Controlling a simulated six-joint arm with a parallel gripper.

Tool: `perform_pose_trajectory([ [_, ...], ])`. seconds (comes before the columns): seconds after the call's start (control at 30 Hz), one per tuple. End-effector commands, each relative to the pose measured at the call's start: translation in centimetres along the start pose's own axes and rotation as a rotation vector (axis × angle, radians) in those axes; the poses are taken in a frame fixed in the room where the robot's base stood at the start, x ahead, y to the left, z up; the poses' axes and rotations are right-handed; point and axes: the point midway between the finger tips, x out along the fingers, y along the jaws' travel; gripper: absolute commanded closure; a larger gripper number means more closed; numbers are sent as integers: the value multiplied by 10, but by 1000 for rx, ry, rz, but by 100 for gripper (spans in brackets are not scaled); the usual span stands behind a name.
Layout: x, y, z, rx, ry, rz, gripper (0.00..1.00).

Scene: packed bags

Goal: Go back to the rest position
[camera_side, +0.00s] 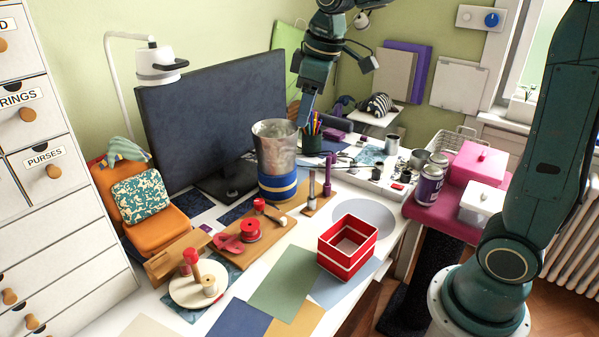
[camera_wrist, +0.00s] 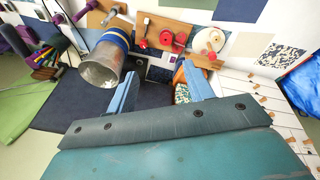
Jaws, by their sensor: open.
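My gripper (camera_side: 308,104) is raised at the back of the desk, fingers down, near the right edge of the dark monitor (camera_side: 205,110). In the side view its tips show just behind and right of the metal bin (camera_side: 274,150) with a blue and yellow base. In the wrist view my gripper (camera_wrist: 160,80) has its two blue fingers wide apart with nothing between them. The metal bin (camera_wrist: 102,66) lies to the left of the fingers there, and the dark monitor (camera_wrist: 75,105) is beyond and below them. Whether the fingers touch anything is not visible.
A pen cup (camera_side: 313,141) stands close to the gripper. A red box (camera_side: 347,247), wooden boards with red spools (camera_side: 250,230) and an orange bag (camera_side: 155,222) are on the desk. A white lamp (camera_side: 155,62) rises behind the monitor. Open air surrounds the arm above the desk.

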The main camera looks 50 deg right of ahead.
Motion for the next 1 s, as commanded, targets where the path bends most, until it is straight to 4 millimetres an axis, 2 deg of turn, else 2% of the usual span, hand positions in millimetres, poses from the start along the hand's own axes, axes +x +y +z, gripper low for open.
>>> perform_pose_trajectory([
  [0.2, -24, -28, 40, 97, 48, 19, 48],
  [0.47, -38, -59, 89, 214, 104, 32, 48],
  [0.8, -36, -97, 153, 363, 177, 37, 48],
  [1.0, -29, -111, 178, 426, 209, 35, 48],
])
